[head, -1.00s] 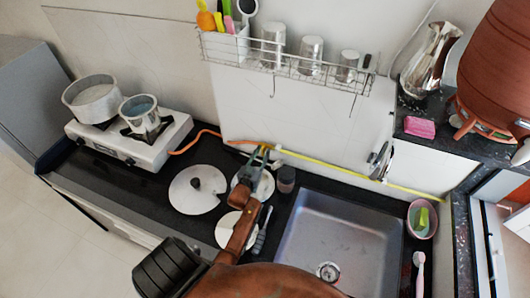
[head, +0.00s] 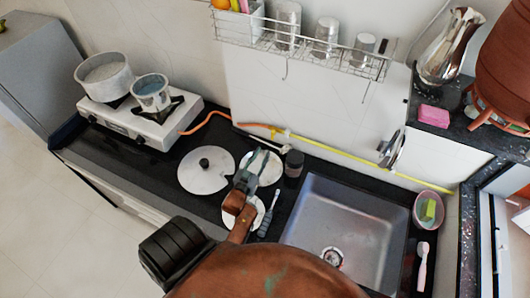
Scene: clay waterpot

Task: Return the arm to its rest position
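My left arm rises from the bottom middle of the head view, its brown links in front of the counter. My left gripper (head: 254,168) is at the arm's far end, over the counter between the stove and the sink. It overlaps a white plate (head: 268,172) in the picture; I cannot tell whether it touches it. Nothing shows held in it, and its finger gap is too small and foreshortened to read. My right gripper is not in view. The clay waterpot (head: 505,68) stands on a raised ledge at the right, partly cut off.
A white stove (head: 145,122) with two pots is at the left, with a round lid (head: 206,168) near it. A dark jar (head: 293,163) stands near the gripper. The sink (head: 345,220) is to the right. A wire rack (head: 300,48) hangs above; a steel jug (head: 447,48) stands by the waterpot.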

